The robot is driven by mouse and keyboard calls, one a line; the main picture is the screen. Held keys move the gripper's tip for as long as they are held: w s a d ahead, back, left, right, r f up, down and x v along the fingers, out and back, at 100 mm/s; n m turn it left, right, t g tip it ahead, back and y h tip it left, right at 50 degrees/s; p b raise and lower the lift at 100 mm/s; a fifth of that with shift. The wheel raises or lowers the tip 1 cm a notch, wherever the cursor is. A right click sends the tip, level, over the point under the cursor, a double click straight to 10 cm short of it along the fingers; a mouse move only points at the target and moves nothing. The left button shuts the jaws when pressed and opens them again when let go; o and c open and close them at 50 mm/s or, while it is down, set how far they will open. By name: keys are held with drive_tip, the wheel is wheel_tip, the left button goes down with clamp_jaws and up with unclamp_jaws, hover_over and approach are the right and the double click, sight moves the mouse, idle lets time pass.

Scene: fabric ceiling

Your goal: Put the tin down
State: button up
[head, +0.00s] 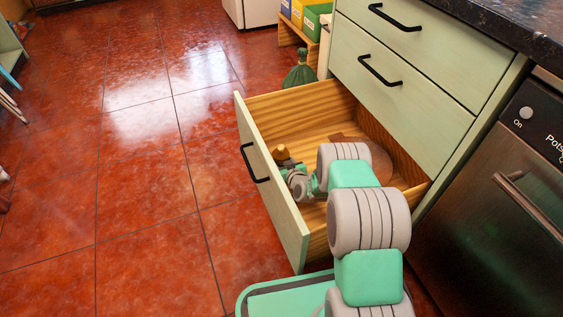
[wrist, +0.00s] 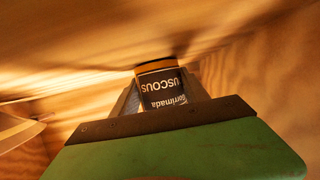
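The tin (wrist: 160,84) is dark with white lettering that reads upside down and an orange band at its far end. In the wrist view it sits between the two grey fingers of my gripper (wrist: 163,92), which touch or nearly touch its sides. In the head view my gripper (head: 290,170) is inside the open wooden drawer (head: 315,108), near its front panel. A small tan and dark thing at the gripper's end there is too small to identify surely. Whether the tin touches the drawer floor I cannot tell.
A round brown thing (head: 381,162), perhaps a pan or board, lies in the drawer's right part, partly behind my arm. The drawer's back left floor looks clear. The dark stove or dishwasher front (head: 500,215) is at right.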

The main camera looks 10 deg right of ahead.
drive_tip(key=o, duration=0.4)
drive_tip(key=shift+r, duration=0.25)
drive_tip(key=p+v, duration=0.3)
drive_tip(key=v, duration=0.4)
drive_tip(key=shift+d+r+p, duration=0.1)
drive_tip(key=shift+p, duration=0.2)
drive_tip(key=shift+s, duration=0.25)
